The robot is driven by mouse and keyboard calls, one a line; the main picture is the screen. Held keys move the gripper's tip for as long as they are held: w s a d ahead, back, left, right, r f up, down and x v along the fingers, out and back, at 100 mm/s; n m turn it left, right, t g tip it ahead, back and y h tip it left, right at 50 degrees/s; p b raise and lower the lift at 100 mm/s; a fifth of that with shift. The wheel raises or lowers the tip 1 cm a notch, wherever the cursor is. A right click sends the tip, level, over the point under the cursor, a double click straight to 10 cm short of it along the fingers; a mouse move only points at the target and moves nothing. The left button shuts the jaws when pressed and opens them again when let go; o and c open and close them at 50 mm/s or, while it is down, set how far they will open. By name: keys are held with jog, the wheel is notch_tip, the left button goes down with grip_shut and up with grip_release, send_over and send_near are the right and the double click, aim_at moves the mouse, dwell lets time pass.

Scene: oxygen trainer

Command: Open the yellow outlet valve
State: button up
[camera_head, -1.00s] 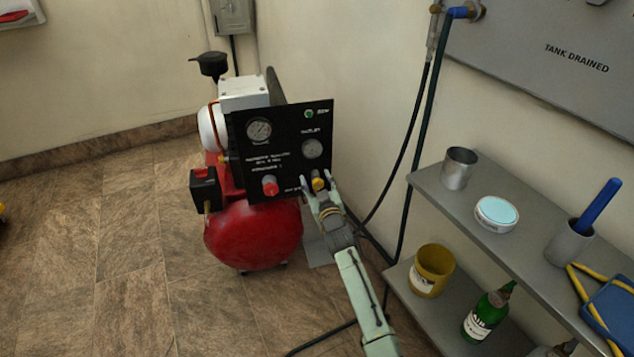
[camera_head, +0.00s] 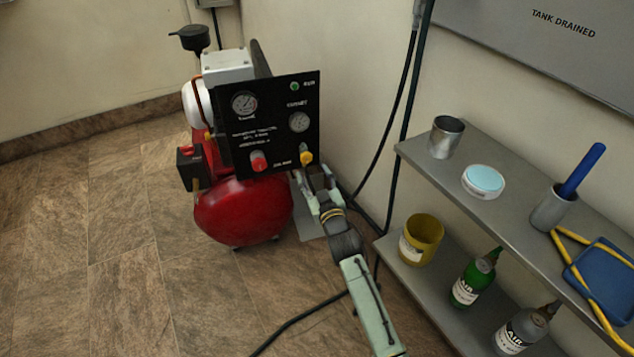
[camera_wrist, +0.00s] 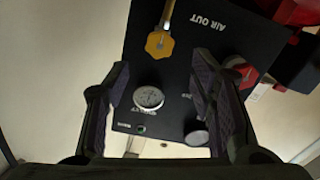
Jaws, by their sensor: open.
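The yellow outlet valve knob (camera_head: 306,157) sits at the lower right of the black panel (camera_head: 275,122) on the red compressor. In the wrist view the yellow knob (camera_wrist: 159,44) shows upside down, with a metal stem above it and the AIR OUT label beside it. My gripper (camera_head: 314,180) is open and empty, just below the knob in the head view. In the wrist view its fingers (camera_wrist: 163,75) stand to either side of the knob's line, and the knob lies past their tips. No contact with the knob shows.
A red knob (camera_head: 258,162) is left of the yellow one. Gauges (camera_head: 299,122) are above. At right, a grey shelf (camera_head: 425,160) bears a metal cup, a round tin and a blue-handled tool. A black hose (camera_head: 398,130) hangs along the wall behind my arm.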

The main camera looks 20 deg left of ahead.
jog(key=shift+v, duration=0.95)
